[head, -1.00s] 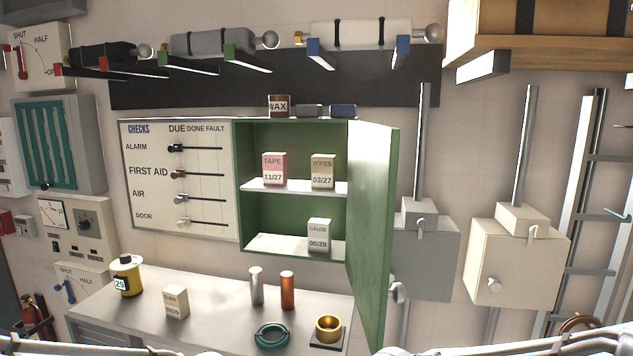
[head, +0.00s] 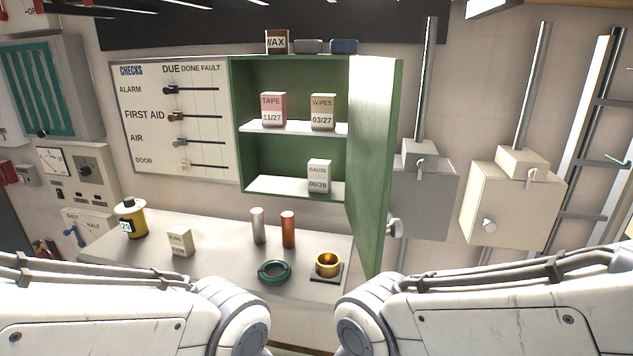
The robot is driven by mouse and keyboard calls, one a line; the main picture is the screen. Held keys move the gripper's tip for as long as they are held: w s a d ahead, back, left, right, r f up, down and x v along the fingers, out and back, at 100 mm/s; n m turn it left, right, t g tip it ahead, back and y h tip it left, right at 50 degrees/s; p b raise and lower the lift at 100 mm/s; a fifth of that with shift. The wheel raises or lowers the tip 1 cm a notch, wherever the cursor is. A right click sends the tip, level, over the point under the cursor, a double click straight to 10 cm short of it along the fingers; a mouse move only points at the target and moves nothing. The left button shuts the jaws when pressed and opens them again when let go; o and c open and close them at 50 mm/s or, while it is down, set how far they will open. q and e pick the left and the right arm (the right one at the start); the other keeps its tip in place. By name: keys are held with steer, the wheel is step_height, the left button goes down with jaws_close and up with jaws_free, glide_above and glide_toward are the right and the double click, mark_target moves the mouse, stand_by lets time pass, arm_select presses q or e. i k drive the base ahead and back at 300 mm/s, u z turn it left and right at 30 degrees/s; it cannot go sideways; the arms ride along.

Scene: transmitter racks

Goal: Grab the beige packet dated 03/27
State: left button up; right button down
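The beige packet marked WIPES 03/27 (head: 323,112) stands upright on the upper shelf of the open green cabinet (head: 238,130), towards the right side. A pink packet marked TAPE 11/27 (head: 273,110) stands to its left on the same shelf. A pale packet marked GAUZE, apparently 06/28 (head: 319,176), stands on the lower shelf. My two arms show at the bottom left and bottom right, below the cabinet and apart from the packets. Neither gripper is in view.
The green door (head: 375,165) stands open on the cabinet's right. The counter (head: 210,265) holds a yellow bottle (head: 131,218), a beige box (head: 180,242), silver and copper cylinders (head: 288,230), a green ring (head: 274,272) and a brass cup (head: 327,264). A WAX tin (head: 277,42) stands on the cabinet.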

mark_target(323, 106)
steer(key=u, duration=1.7)
steer(key=i, duration=1.65)
steer(key=z, duration=2.25)
